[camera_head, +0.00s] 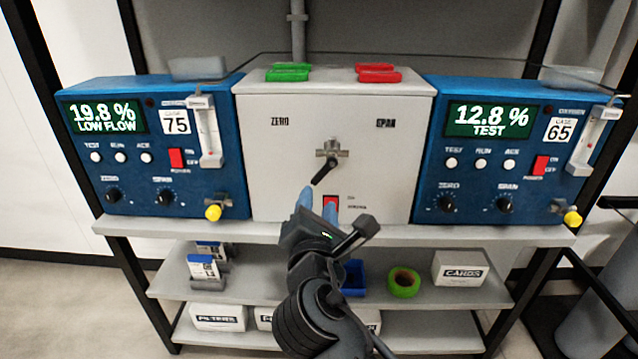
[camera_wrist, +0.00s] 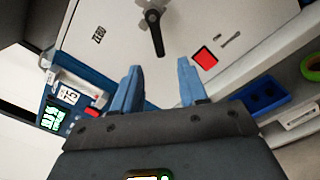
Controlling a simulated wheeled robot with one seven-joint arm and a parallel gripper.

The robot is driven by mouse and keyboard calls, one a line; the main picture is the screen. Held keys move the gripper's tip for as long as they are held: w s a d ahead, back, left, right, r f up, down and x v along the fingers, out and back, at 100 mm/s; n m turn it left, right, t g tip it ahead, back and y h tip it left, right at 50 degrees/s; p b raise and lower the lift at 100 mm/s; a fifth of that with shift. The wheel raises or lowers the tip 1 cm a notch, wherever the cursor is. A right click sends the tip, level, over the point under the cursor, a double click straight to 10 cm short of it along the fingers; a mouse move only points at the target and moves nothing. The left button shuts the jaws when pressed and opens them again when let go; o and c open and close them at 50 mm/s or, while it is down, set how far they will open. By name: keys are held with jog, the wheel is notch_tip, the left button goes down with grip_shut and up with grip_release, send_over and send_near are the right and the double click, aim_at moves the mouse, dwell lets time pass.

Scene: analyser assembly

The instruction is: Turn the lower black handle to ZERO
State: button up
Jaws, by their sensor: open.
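The black handle (camera_head: 325,168) sits on a metal valve at the middle of the white panel box (camera_head: 260,180). In the head view its free end points down and to the left, between the ZERO label (camera_head: 280,121) at upper left and the SPAN label (camera_head: 386,124) at upper right. Only one black handle shows on this box. My gripper (camera_head: 318,205) is in front of the box below the handle, with blue fingers. In the wrist view the handle (camera_wrist: 154,30) lies beyond the open, empty fingers (camera_wrist: 158,88), apart from them.
A red switch (camera_head: 330,203) is on the box close to my fingers. Blue analysers (camera_head: 130,175) and (camera_head: 485,180) stand on both sides, with yellow-capped fittings in front. Green and red blocks lie on the box top. The shelf below holds a blue bin and green tape (camera_head: 404,283).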

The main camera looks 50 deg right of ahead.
aim_at(319, 177)
jog(key=x, duration=0.8)
jog(key=shift+s+d+r, duration=0.1)
jog(key=shift+r, duration=0.1)
grip_shut()
